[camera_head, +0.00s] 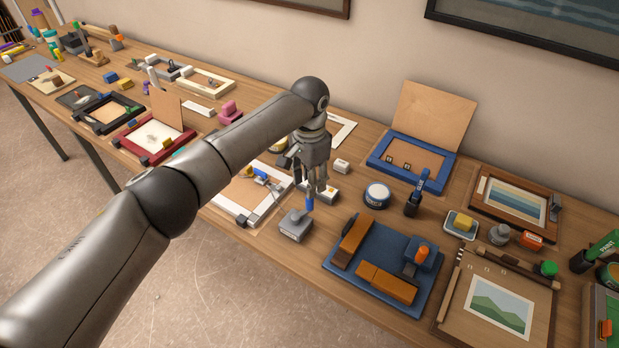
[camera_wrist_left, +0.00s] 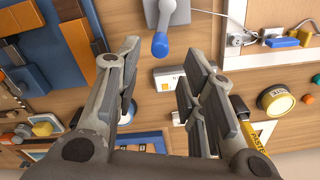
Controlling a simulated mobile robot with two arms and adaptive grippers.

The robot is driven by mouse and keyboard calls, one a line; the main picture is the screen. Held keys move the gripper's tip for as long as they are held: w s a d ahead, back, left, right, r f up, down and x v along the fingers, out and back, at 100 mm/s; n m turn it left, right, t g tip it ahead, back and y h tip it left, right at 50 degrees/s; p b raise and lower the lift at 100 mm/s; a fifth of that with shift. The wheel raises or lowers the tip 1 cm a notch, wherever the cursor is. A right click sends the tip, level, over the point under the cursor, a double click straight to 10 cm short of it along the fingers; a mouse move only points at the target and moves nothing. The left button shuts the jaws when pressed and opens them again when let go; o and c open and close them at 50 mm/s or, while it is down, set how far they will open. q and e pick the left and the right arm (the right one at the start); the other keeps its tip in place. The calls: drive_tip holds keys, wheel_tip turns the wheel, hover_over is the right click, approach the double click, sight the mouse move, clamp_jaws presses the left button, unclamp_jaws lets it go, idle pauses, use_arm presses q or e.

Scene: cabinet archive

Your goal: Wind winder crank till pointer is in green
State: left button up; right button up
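The winder is a small grey box (camera_head: 296,225) near the front edge of the table. Its crank has a blue knob (camera_head: 309,203) standing up. In the left wrist view the grey winder box (camera_wrist_left: 168,12) is at the top, with a metal crank arm and the blue knob (camera_wrist_left: 160,46) pointing toward me. My left gripper (camera_head: 312,188) hangs just above the crank, fingers down. In the left wrist view the left gripper (camera_wrist_left: 160,54) is open, with the knob seen between its fingertips and nothing gripped. I cannot make out a pointer or green zone. My right gripper is not in view.
A small white box (camera_head: 325,190) stands close behind the winder. A blue tray (camera_head: 385,300) with brown blocks is to the right, a white frame (camera_head: 235,213) to the left. A round tin (camera_head: 376,195) and blue frame (camera_head: 378,172) are behind.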

use_arm(q)
wheel_tip(320, 180, down, 7)
drive_tip(key=b, duration=0.6)
drive_tip(key=shift+r+p, duration=0.45)
drive_tip(key=shift+p, duration=0.05)
drive_tip(key=shift+f, duration=0.15)
drive_tip(key=shift+f, duration=0.2)
clamp_jaws()
